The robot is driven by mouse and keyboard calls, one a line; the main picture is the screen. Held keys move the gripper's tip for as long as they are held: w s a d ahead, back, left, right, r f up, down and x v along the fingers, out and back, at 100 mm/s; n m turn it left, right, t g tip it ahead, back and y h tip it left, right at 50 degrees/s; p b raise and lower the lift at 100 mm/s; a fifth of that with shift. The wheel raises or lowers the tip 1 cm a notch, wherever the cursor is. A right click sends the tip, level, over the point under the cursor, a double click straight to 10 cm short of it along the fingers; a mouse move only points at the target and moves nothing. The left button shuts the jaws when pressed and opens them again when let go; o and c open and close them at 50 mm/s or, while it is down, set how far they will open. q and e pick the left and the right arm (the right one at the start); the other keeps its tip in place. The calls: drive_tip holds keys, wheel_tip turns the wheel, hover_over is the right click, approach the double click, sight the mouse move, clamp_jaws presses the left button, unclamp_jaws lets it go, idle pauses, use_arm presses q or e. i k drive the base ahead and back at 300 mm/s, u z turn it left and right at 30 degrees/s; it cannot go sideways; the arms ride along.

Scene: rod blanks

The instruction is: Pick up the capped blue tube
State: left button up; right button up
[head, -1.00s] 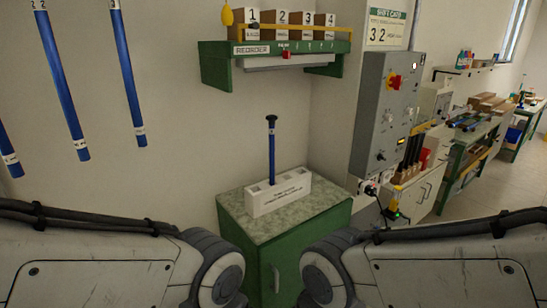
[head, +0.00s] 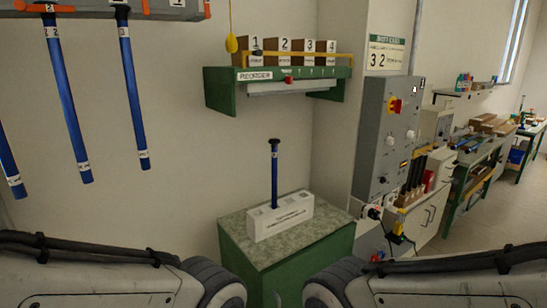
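The capped blue tube (head: 274,175) stands upright in a white block (head: 282,220) with several sockets. A wide black cap (head: 274,142) sits on its top end. The block rests on the speckled top of a green cabinet (head: 237,224), in front of me at the middle of the head view. The tube's lower end is hidden inside the block. Parts of my two arms show at the lower left and lower right corners, short of the cabinet. Neither of my grippers is in view.
Several blue tubes (head: 68,105) hang from a rack (head: 160,8) on the left wall. A green shelf (head: 222,90) with numbered boxes is above the cabinet. A grey control panel (head: 377,150) stands to the right. Open floor (head: 470,240) lies further right.

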sight(274, 142)
drive_tip(key=u, duration=0.05)
drive_tip(key=k, duration=0.45)
drive_tip(key=z, duration=1.2)
drive_tip(key=i, duration=1.45)
drive_tip(key=u, duration=0.8)
drive_tip(key=i, duration=0.4)
drive_tip(key=u, duration=0.4)
